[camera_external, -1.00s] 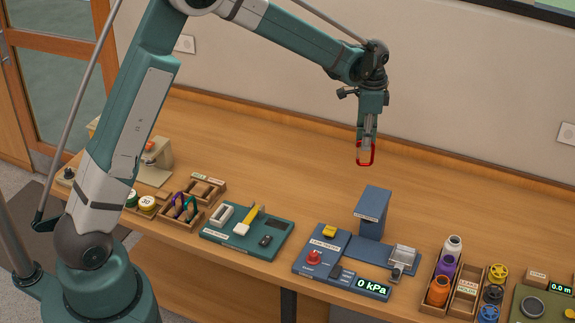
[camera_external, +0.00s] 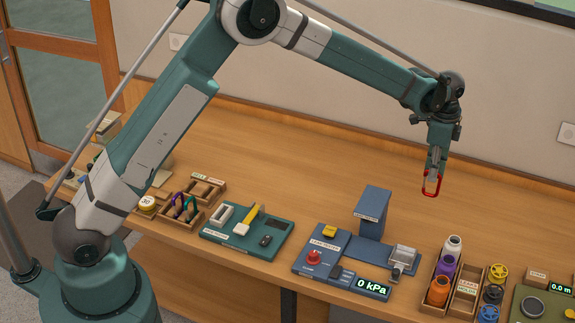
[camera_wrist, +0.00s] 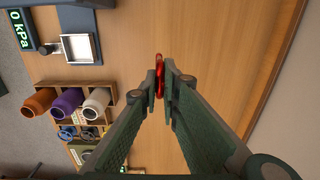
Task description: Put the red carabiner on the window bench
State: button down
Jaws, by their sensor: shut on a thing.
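The red carabiner (camera_external: 432,184) hangs upright from my gripper (camera_external: 434,172), above the back part of the wooden bench (camera_external: 300,150). In the wrist view the red carabiner (camera_wrist: 159,75) is pinched between the fingertips of my gripper (camera_wrist: 162,82), with plain wood behind it. The gripper is shut on it, and the carabiner appears clear of the bench top. I cannot tell whether this long bench is the window bench, as no window shows directly beside it.
A blue leak tester (camera_external: 370,215) stands to the left below my gripper. A wooden rack of bottles (camera_external: 440,285) and coloured wheels (camera_external: 493,292) line the front right. A green station (camera_external: 245,232) and a carabiner tray (camera_external: 182,208) are further left. The back strip is clear.

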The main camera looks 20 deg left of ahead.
aim_at(428, 196)
jog(key=shift+f+p, duration=0.35)
jog(key=shift+f, duration=2.8)
jog(key=shift+f, duration=1.85)
jog(key=shift+f, duration=0.15)
jog(key=c, duration=3)
grip_release()
jog(key=o, duration=0.4)
